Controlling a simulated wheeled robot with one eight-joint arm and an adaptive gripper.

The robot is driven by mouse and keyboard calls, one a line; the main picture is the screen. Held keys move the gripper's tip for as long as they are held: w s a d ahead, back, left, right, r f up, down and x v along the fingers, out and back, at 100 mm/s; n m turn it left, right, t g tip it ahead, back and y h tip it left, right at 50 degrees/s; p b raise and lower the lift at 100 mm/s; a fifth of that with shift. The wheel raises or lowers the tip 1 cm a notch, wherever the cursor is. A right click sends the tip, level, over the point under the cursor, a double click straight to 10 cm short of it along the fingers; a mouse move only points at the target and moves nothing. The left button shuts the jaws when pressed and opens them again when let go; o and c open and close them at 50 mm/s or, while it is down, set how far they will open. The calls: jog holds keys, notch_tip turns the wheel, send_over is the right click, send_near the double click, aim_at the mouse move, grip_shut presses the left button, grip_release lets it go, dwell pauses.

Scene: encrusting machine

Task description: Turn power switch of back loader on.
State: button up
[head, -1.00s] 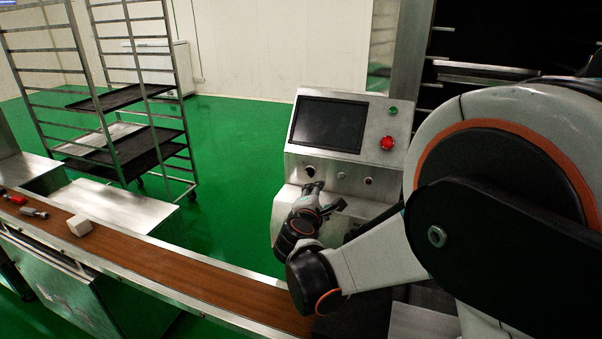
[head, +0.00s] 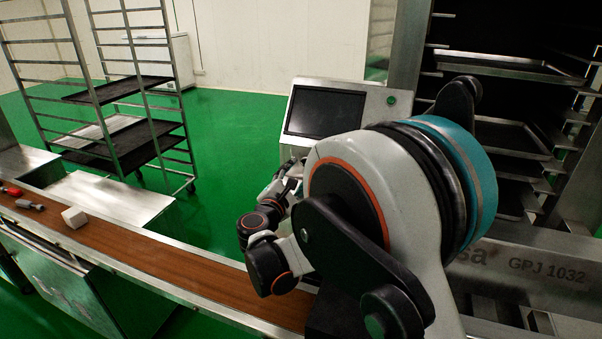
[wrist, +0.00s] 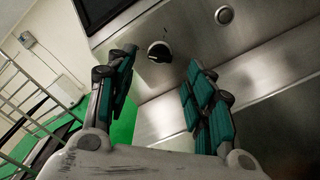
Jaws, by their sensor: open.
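The back loader's control panel (head: 364,106) stands at the centre of the head view, with a dark screen (head: 325,112) and a green button (head: 391,99). Its lower part is hidden behind my arm. In the wrist view a black rotary switch (wrist: 158,51) with a light mark sits on the steel face below the screen (wrist: 100,12). My gripper (wrist: 162,62) is open, with its teal-padded fingers on either side of the switch's position. The switch shows between the fingertips, with visible gaps on both sides. I cannot tell the exact depth between them.
A round button (wrist: 224,15) sits right of the switch in the wrist view. A brown conveyor (head: 165,265) runs along the front, with a white block (head: 74,217) on it. A tray rack (head: 153,80) stands at the left. Green floor lies open between.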

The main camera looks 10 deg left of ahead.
jog(key=shift+w+d+b, duration=0.15)
jog(key=shift+w, duration=0.9)
jog(key=shift+w+d+b, duration=0.15)
jog(key=shift+w, duration=0.9)
jog(key=c, duration=1.1)
